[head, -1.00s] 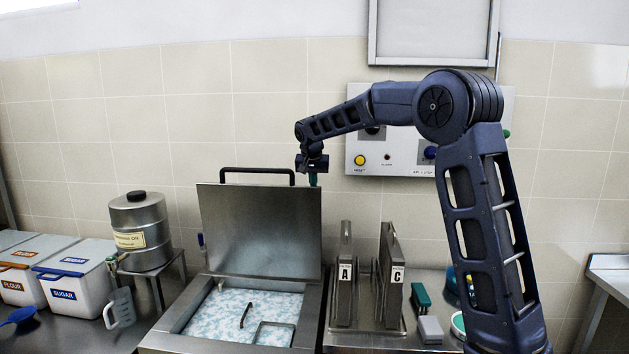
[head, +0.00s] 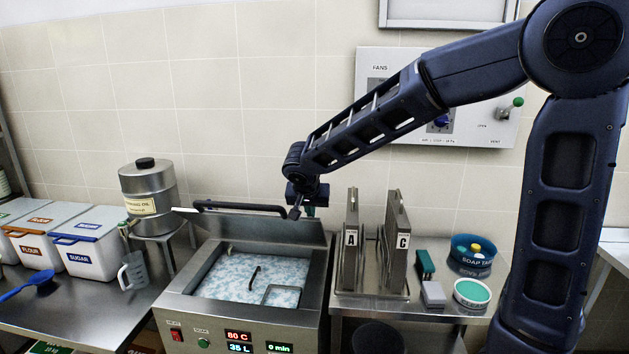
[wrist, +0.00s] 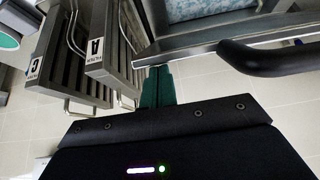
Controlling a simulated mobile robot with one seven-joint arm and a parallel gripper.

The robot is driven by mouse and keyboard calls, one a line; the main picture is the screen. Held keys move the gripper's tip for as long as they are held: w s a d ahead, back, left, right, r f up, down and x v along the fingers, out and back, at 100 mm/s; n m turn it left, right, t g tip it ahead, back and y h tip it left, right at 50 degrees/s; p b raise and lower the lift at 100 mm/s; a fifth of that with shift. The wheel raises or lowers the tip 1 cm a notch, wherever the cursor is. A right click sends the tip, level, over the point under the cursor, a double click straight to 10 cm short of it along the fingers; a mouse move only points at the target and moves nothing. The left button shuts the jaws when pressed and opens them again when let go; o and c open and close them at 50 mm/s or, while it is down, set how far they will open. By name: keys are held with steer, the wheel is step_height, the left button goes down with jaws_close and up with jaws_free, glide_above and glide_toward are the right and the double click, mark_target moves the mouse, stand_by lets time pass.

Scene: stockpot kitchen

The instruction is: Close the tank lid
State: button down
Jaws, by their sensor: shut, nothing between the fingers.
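The tank (head: 240,315) is a square metal vessel with pale blue, foamy-looking contents. Its lid (head: 270,230) is hinged at the back and stands partly lowered, leaning forward over the tank's rear, with the opening still uncovered. The black bar handle (head: 240,207) runs along the lid's raised edge. My gripper (head: 309,210) is at the right end of that edge, fingers pointing down. In the wrist view my gripper's green fingers (wrist: 157,88) are together and empty, close against the lid's metal edge (wrist: 205,43); contact is hard to tell. The lid's handle (wrist: 270,60) is beside them.
Filter plates marked A (head: 350,245) and C (head: 397,245) stand on a rack just right of the tank. A metal canister (head: 148,200) and white bins (head: 90,245) are at left. A control panel (head: 375,75) hangs on the wall behind.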

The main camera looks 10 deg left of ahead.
steer(key=s+f, duration=0.4)
steer(key=f, duration=0.3)
steer(key=s+f, duration=0.4)
steer(key=f, duration=0.4)
steer(key=s+f, duration=0.4)
steer(key=f, duration=0.4)
steer(key=shift+s, duration=0.15)
steer(key=shift+s+f, duration=0.15)
steer(key=shift+f, duration=0.85)
steer(key=shift+r, duration=0.1)
steer(key=shift+r, duration=0.6)
steer(key=s, duration=0.9)
steer(key=shift+s+f, duration=0.25)
steer(key=shift+f, duration=0.15)
